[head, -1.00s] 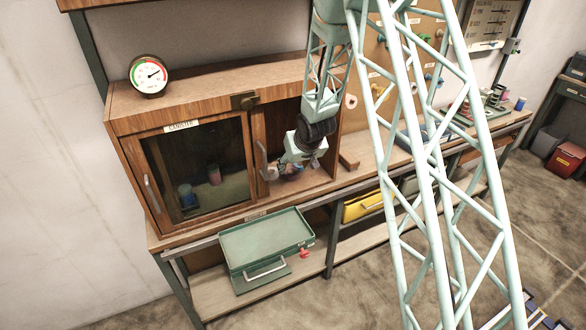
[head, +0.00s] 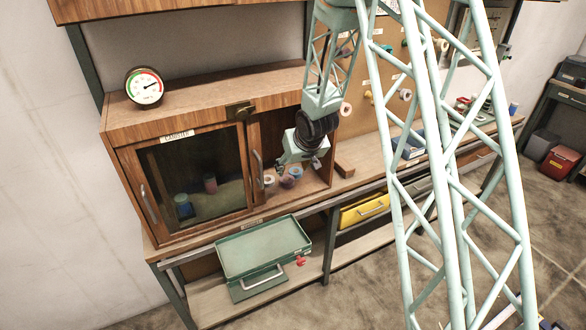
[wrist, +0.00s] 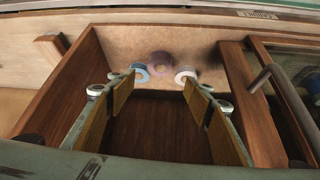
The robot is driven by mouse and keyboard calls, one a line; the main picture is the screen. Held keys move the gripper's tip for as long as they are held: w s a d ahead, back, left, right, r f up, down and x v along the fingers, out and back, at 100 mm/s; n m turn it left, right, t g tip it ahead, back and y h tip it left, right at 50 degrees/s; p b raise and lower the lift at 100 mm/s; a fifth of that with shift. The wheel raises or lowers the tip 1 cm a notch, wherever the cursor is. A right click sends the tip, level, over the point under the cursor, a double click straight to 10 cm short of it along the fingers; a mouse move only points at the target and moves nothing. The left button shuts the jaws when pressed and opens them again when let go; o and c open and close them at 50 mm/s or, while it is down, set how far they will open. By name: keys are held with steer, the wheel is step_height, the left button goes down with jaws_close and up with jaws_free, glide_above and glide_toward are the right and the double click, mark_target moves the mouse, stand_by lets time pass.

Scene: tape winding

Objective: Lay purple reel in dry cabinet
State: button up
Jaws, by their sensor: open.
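The purple reel (head: 287,181) rests on the floor of the cabinet's open right compartment, between a whitish reel (head: 269,180) and a blue reel (head: 296,172). In the wrist view the purple reel (wrist: 159,62) shows beyond and between my fingertips, with the blue reel (wrist: 141,73) and white reel (wrist: 185,75) at either side. My gripper (wrist: 160,82) is open and holds nothing; its fingers are apart from the purple reel. In the head view my wrist hangs at the compartment opening and hides part of its inside. The wooden dry cabinet (head: 150,121) stands on the bench.
A glass door (head: 200,175) covers the left compartment, with reels dimly visible behind it. A handle (head: 258,168) stands beside the opening. A round gauge (head: 145,86) sits on top. A green case (head: 262,245) and a yellow drawer (head: 362,209) are below.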

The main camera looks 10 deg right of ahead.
stand_by(0.7)
steer(key=s+d+r+g+h, duration=0.1)
steer(key=s+d+r, duration=0.1)
steer(key=s+r, duration=2.4)
steer(key=s+a+r, duration=0.1)
steer(key=s+r, duration=0.3)
steer(key=s, duration=1.1)
steer(key=s+a+r+m+g, duration=0.1)
steer(key=s+r, duration=0.3)
steer(key=s, duration=1.2)
steer(key=shift+a+g, duration=0.3)
steer(key=shift+a, duration=0.25)
steer(key=shift+a, duration=0.1)
